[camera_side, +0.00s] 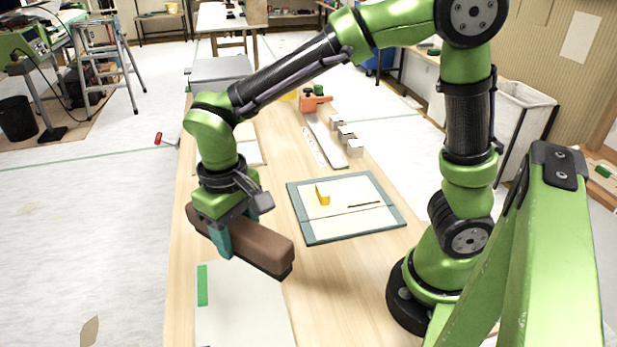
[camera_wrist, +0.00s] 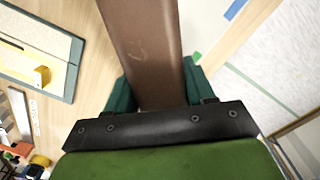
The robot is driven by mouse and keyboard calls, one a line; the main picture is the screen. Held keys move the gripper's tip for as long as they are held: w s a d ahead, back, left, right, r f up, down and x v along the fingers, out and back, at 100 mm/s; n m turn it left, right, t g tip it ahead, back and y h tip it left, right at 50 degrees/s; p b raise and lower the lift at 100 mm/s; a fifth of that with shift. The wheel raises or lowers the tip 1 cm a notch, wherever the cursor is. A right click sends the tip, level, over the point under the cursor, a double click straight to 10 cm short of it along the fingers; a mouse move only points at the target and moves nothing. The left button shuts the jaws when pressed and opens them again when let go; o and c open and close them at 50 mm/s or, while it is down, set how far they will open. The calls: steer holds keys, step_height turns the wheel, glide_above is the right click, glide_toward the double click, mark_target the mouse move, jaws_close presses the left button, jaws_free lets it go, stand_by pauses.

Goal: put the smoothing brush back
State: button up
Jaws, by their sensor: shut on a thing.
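The smoothing brush is a long brown block (camera_side: 262,246) with a dark lower edge, in the side view. My gripper (camera_side: 222,240) is shut on it, with one teal finger showing across its near side. The brush is held above the left part of the wooden table (camera_side: 330,290), behind a pale sheet with a green strip. In the wrist view the brown brush (camera_wrist: 145,50) runs up from between the two teal fingers (camera_wrist: 155,88) to the top edge. The brush's underside is hidden in the wrist view.
A green-edged mat (camera_side: 304,235) with a yellow block (camera_side: 323,193) and a thin dark strip lies mid-table. The pale sheet (camera_side: 240,320) lies at the front left. Farther back are an orange tool (camera_side: 316,100), a long strip and several small pale blocks (camera_side: 355,148).

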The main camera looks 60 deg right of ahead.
steer(key=s+a+m, duration=0.1)
steer(key=m, duration=0.1)
steer(key=s+a+f+m, duration=0.1)
steer(key=m, duration=0.2)
steer(key=s+a+f+m, duration=0.1)
steer(key=m, duration=0.1)
steer(key=shift+a+f+m, duration=0.15)
steer(key=shift+a+m, duration=0.15)
steer(key=shift+a, duration=0.05)
steer(key=shift+f, duration=4.8)
steer(key=shift+f, duration=0.15)
steer(key=o, duration=1.1)
steer(key=shift+c, duration=0.2)
